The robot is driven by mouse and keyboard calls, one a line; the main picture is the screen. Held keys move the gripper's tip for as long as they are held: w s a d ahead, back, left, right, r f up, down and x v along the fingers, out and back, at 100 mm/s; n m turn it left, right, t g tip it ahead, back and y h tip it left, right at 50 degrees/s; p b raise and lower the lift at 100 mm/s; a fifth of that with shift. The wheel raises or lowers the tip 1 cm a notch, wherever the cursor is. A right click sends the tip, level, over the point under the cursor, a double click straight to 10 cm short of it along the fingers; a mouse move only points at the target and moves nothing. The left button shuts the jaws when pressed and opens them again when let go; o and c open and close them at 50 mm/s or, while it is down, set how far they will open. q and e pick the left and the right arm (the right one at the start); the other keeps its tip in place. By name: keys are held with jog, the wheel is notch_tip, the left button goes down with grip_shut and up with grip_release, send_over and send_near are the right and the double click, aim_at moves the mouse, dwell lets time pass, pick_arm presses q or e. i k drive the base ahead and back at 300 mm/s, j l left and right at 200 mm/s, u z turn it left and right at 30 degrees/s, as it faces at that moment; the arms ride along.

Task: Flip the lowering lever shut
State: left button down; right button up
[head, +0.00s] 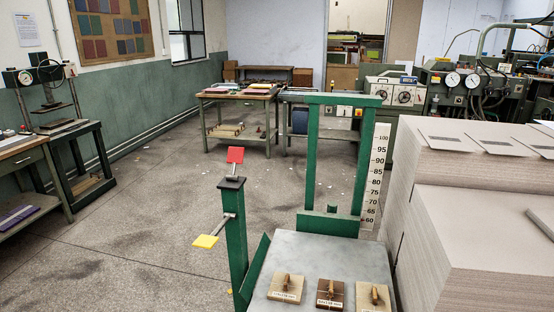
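A green post (235,240) stands left of a grey platform, with a dark cap on top. A red paddle (235,155) stands upright on a short stem above the cap. A yellow paddle (205,241) sits at the end of a metal rod (222,225) that slopes down to the left from the post's side. Nothing visible marks which of the two is the lowering lever. Neither of my grippers is in view.
The grey platform (330,250) bears three labelled wooden blocks (330,294) at its front. A green frame (312,150) with a number scale (375,175) rises behind it. Tall greyboard stacks (480,235) fill the right. Floor left of the post is open.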

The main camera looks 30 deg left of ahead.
aim_at(234, 155)
jog(key=j+z, duration=0.3)
jog(key=j, duration=0.3)
jog(key=j+z, duration=0.3)
jog(key=j, duration=0.35)
jog(key=k+j+z, duration=0.1)
jog(key=j+z, duration=0.15)
jog(key=j, duration=0.35)
jog(key=k+j, duration=0.1)
jog(key=j, duration=0.8)
jog(key=k+j+z, duration=0.1)
jog(key=j, duration=0.35)
jog(key=k+j, duration=0.15)
jog(key=j, duration=0.3)
jog(key=k+j, duration=0.1)
jog(key=j, duration=0.35)
jog(key=k+j, duration=0.1)
jog(key=j, duration=0.3)
jog(key=z, duration=0.05)
